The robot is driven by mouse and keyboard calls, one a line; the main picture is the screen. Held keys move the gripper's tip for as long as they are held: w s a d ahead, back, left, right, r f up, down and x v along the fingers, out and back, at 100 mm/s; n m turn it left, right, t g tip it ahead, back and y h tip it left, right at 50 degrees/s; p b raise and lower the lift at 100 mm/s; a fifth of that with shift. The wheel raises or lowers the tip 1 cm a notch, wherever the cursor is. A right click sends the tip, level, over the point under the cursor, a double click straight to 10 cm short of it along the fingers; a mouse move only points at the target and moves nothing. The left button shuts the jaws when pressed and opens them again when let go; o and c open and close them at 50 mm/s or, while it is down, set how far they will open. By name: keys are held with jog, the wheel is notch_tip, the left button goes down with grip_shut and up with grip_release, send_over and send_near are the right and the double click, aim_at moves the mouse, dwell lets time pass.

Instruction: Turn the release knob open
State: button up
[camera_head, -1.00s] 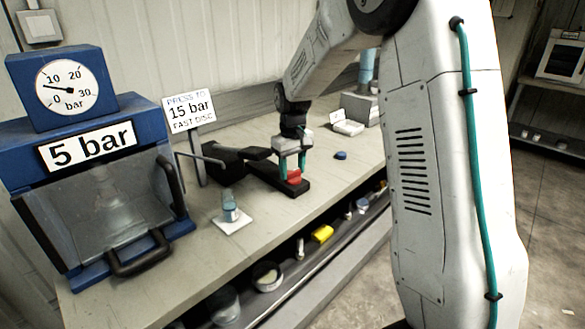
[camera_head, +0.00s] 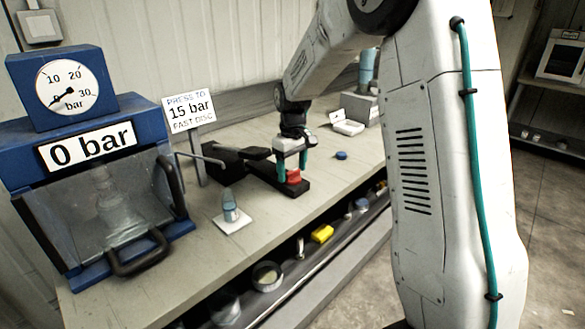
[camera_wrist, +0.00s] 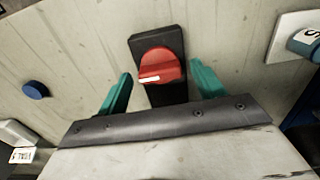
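The red release knob (camera_head: 293,177) sits on the end of a black base plate (camera_head: 262,171) on the bench. In the wrist view the knob (camera_wrist: 160,66) shows a white mark along its lower left edge. My gripper (camera_wrist: 160,88) has its two teal fingers spread on either side of the knob, with visible gaps; it also shows in the head view (camera_head: 296,172). The fingers do not appear to touch the knob. The gauge (camera_head: 67,88) needle points near 0, and the display (camera_head: 88,146) reads "0 bar".
A blue press with a clear guard (camera_head: 105,205) and black handle stands at the left. A sign (camera_head: 188,111) reads "PRESS TO 15 bar FAST DISC". A small vial (camera_head: 230,205) stands on a white pad. A blue cap (camera_head: 341,155) lies right of the knob.

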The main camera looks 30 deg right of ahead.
aim_at(293, 171)
notch_tip(293, 171, up, 8)
jog(key=shift+f, duration=0.1)
dwell(0.6)
dwell(0.3)
jog(key=shift+s+f, duration=0.1)
jog(key=s+a+r+m, duration=0.1)
jog(key=s+a, duration=0.2)
jog(key=s, duration=0.9)
jog(key=s+a+r+m, duration=0.1)
jog(key=s+a+r, duration=0.1)
jog(key=s, duration=1)
jog(key=s+a+r+m+t, duration=0.1)
jog(key=s+a, duration=0.2)
jog(key=s, duration=0.9)
jog(key=shift+s+a+r+m, duration=0.2)
jog(key=shift+a+r+m, duration=0.05)
jog(key=shift+a+m, duration=0.05)
